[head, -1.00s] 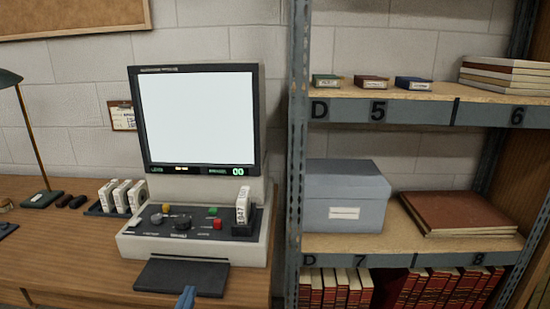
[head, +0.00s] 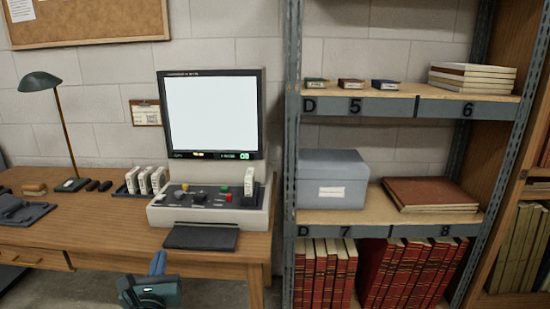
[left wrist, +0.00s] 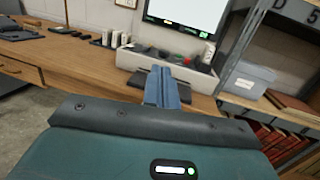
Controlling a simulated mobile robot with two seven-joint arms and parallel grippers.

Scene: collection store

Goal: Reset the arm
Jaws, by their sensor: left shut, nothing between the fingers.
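My left gripper (head: 158,262) is at the bottom of the head view, in front of the desk's front edge and below the dark pad of the reader machine. Its blue fingers are together and hold nothing. The fingers also show in the left wrist view (left wrist: 161,88), pointing toward the machine. My right gripper is not in view.
A reader machine (head: 166,215) with a lit screen stands on the wooden desk (head: 90,235), with several white boxes (head: 146,180) and a lamp (head: 62,120) to its left. A metal shelf (head: 290,150) with boxes and red books stands to the right. Floor in front is free.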

